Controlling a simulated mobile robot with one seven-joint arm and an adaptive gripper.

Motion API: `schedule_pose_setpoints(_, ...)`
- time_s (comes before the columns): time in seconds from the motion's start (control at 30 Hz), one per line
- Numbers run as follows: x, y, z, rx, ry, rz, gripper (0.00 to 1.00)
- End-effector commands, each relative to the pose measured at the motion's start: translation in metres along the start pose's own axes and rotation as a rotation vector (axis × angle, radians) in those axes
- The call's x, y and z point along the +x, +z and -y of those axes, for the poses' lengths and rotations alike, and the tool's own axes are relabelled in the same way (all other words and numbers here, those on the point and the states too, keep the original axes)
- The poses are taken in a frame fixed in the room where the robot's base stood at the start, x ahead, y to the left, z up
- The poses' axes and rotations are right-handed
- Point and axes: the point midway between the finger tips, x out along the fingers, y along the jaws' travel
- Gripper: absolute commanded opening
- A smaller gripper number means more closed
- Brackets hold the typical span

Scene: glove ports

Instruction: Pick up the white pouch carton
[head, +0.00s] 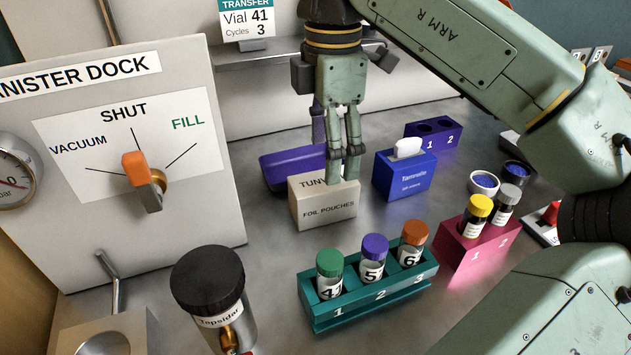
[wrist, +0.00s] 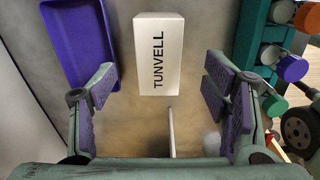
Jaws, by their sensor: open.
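I cannot tell how far the fingertips are above the carton.
A purple tray (head: 290,170) lies just left of and behind the carton. A blue tissue box (head: 404,177) stands close on its right. A green rack (head: 370,300) with capped vials is in front. A black-lidded canister (head: 210,290) stands front left, and a pink rack (head: 470,247) stands right.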

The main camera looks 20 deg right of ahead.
Motion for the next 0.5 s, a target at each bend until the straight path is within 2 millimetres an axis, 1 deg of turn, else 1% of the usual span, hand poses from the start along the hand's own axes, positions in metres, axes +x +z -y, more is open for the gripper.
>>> schedule_pose_setpoints(0.1, 0.02, -0.001, 0.001, -0.004, -0.003, -0.003, 0.69)
schedule_pose_setpoints(0.2, 0.034, -0.001, 0.0, -0.002, -0.002, -0.003, 0.69)
schedule_pose_setpoints(0.3, 0.044, -0.001, 0.0, -0.002, -0.001, -0.001, 0.69)
schedule_pose_setpoints(0.43, 0.052, -0.003, -0.001, -0.004, -0.002, -0.002, 0.69)
schedule_pose_setpoints(0.5, 0.06, -0.005, -0.002, -0.005, -0.002, -0.004, 0.69)
